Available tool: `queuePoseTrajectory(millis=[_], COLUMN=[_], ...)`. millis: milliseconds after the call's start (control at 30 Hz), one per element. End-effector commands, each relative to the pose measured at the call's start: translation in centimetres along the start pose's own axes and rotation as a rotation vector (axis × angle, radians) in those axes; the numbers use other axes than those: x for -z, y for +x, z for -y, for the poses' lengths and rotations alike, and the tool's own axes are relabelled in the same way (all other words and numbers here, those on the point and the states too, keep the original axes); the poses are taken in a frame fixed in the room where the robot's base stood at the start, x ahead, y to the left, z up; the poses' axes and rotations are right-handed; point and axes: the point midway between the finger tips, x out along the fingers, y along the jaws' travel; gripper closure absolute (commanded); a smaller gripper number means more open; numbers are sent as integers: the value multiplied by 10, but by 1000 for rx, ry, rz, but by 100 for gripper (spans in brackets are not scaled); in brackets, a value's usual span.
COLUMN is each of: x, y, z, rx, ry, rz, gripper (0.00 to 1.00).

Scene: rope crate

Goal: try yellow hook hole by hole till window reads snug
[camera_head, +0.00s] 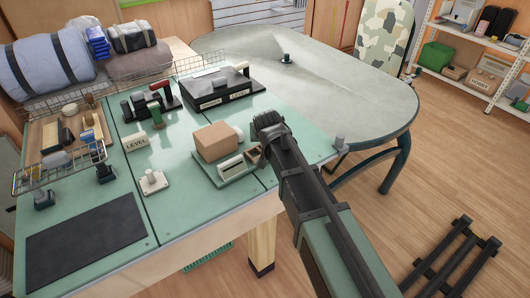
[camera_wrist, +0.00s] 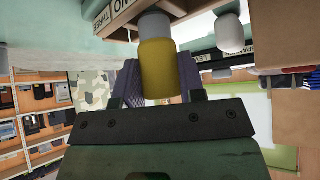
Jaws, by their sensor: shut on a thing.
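My gripper (camera_head: 268,124) is at the right side of the green table, over the near right end of a small fixture (camera_head: 236,174). In the wrist view my gripper (camera_wrist: 158,82) is shut on the yellow hook (camera_wrist: 157,72), a thick yellow cylinder with a grey end. That grey end meets or overlaps the edge of a wooden piece (camera_wrist: 118,12) marked with words, one like "THREE". I cannot tell whether it sits in a hole. The hook is hidden behind my gripper in the head view. The fixture has pale plates (camera_head: 231,165); their lettering is unreadable, and no "snug" reading shows.
A cardboard box (camera_head: 216,141) stands right behind the fixture, with a white rounded thing (camera_head: 238,132) beside it. A wire basket (camera_head: 62,146) is at the left. A dark mat (camera_head: 87,243) lies clear at the front left.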

Motion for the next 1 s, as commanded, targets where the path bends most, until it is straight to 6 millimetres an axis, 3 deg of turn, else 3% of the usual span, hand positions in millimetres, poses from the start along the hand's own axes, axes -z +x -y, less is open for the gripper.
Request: queuePoseTrajectory(millis=[1000], x=[-8], y=[10], z=[0], rx=[0], ry=[0], rz=[0], gripper=[100])
